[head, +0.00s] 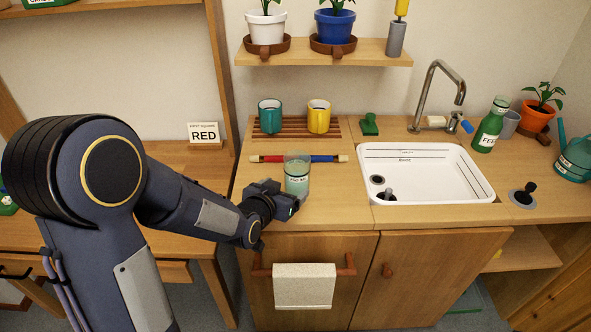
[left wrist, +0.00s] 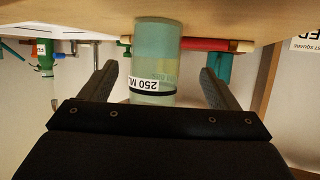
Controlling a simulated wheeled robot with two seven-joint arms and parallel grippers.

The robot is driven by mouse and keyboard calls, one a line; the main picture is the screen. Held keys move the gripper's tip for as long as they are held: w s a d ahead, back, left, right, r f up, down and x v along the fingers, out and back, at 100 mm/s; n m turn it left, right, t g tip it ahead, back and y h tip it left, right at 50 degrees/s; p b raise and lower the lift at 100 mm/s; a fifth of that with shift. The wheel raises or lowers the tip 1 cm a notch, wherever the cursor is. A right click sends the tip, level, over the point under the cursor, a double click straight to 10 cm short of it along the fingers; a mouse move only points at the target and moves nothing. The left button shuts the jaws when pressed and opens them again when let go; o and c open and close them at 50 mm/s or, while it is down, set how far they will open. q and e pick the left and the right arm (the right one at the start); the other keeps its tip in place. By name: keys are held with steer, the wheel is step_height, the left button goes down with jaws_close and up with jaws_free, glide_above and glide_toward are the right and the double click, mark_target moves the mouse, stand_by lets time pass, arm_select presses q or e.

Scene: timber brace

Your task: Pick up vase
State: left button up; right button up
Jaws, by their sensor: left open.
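A clear, greenish glass cylinder with a white label, which I take as the vase (head: 297,172), stands upright on the wooden counter near its front left. My left gripper (head: 287,203) is low at its near left side. In the left wrist view, which is upside down, the vase (left wrist: 157,55) shows a label reading 250 ML and a dark line. The open fingers of my left gripper (left wrist: 157,72) lie to either side of it in the picture, with clear gaps. I cannot tell how far it reaches between them. My right gripper is not in view.
A red and blue rod (head: 298,158) lies just behind the vase. Behind it, a teal mug (head: 270,117) and a yellow mug (head: 318,117) stand on a slatted rack. A white sink (head: 470,170) is to the right. A cloth (head: 304,287) hangs below the counter edge.

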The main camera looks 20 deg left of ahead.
mark_target(297, 179)
arm_select(q)
steer(key=shift+x, duration=0.85)
steer(key=x, duration=0.5)
steer(key=shift+w+d+r, duration=0.25)
steer(key=shift+w+d, duration=0.05)
steer(key=shift+d, duration=0.1)
steer(key=c, duration=1.3)
steer(key=shift+o, duration=0.2)
steer(key=shift+r, duration=0.2)
